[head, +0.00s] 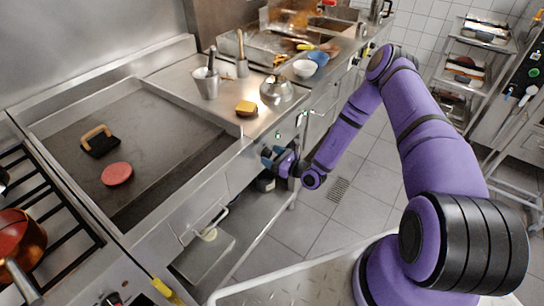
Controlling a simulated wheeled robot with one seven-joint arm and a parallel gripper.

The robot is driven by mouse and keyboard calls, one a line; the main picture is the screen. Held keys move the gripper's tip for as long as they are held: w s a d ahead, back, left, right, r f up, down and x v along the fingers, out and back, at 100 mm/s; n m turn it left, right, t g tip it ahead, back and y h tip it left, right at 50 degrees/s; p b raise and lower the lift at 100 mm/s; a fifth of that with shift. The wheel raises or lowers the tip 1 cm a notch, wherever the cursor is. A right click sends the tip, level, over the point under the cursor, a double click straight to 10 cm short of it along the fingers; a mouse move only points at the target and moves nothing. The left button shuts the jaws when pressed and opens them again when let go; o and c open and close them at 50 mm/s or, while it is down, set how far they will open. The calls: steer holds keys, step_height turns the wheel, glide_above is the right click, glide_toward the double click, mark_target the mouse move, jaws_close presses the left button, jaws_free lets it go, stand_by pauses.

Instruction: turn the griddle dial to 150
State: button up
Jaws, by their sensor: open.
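The griddle (150,185) is a wide dark steel plate with a raised metal rim, on the left of the head view. A round reddish patty (117,174) and a black press with a wooden handle (98,141) lie on it. My gripper (268,155) is open at the front panel, near the griddle's right front corner. No griddle dial can be made out clearly; the gripper covers part of the panel there. I cannot tell whether the fingers touch anything, and no dial marking is readable.
A drawer handle (205,222) sticks out below the griddle. A burner with a copper pan (20,240) stands at the lower left. Bowls (304,68) and a yellow sponge (246,108) lie on the counter. Tiled floor (300,235) is open.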

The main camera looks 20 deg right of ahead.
steer(key=c, duration=0.9)
steer(key=shift+m, duration=0.4)
steer(key=m, duration=0.3)
steer(key=shift+m, duration=0.4)
steer(key=m, duration=0.5)
steer(key=o, duration=0.9)
